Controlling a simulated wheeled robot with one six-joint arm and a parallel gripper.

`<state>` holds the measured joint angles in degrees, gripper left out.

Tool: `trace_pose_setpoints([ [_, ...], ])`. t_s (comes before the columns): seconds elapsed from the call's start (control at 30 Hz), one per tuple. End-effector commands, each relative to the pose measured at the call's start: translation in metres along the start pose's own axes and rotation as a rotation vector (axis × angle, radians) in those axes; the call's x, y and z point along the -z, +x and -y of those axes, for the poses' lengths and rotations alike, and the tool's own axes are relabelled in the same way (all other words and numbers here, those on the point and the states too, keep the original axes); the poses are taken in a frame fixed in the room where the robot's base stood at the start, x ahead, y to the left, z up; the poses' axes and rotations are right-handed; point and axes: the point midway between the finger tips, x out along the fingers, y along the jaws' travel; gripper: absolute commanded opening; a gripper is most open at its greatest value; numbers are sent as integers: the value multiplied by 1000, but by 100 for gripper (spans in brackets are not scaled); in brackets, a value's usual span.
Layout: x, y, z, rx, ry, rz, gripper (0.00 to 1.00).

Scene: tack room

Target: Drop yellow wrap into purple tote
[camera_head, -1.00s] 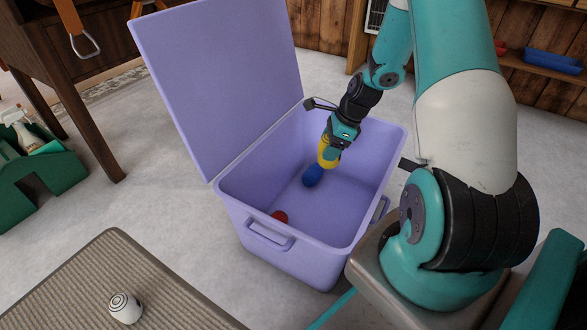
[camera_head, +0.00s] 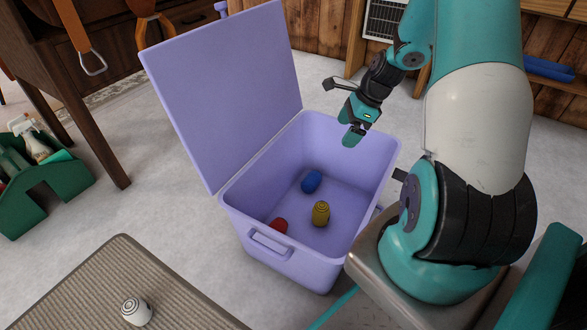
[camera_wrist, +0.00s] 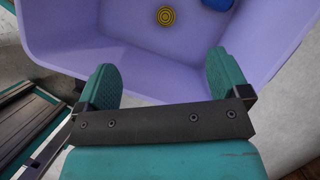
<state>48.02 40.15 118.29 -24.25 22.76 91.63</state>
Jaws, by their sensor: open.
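The yellow wrap (camera_head: 321,213) stands on the floor of the purple tote (camera_head: 262,262). In the wrist view, the yellow wrap (camera_wrist: 166,16) shows end-on inside the tote (camera_wrist: 140,60), near the top edge of the picture. My gripper (camera_head: 352,136) is above the tote, near its far right part, apart from the wrap. In the wrist view, the two fingers of my gripper (camera_wrist: 160,82) are spread wide with nothing between them.
A blue roll (camera_head: 311,181) and a red roll (camera_head: 279,226) also lie in the tote. The tote's lid (camera_head: 225,95) stands open at the left. A white roll (camera_head: 136,311) is on a ribbed mat (camera_head: 75,290). A green caddy (camera_head: 45,195) sits left.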

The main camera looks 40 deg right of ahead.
Motion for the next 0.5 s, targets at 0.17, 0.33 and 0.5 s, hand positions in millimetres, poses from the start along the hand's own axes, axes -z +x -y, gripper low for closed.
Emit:
trace_pose_setpoints([
  [0.17,-2,-40,0,2,0,1,94],
  [0.33,0,-55,0,1,0,1,94],
  [0.5,0,-57,0,0,-1,1,94],
])
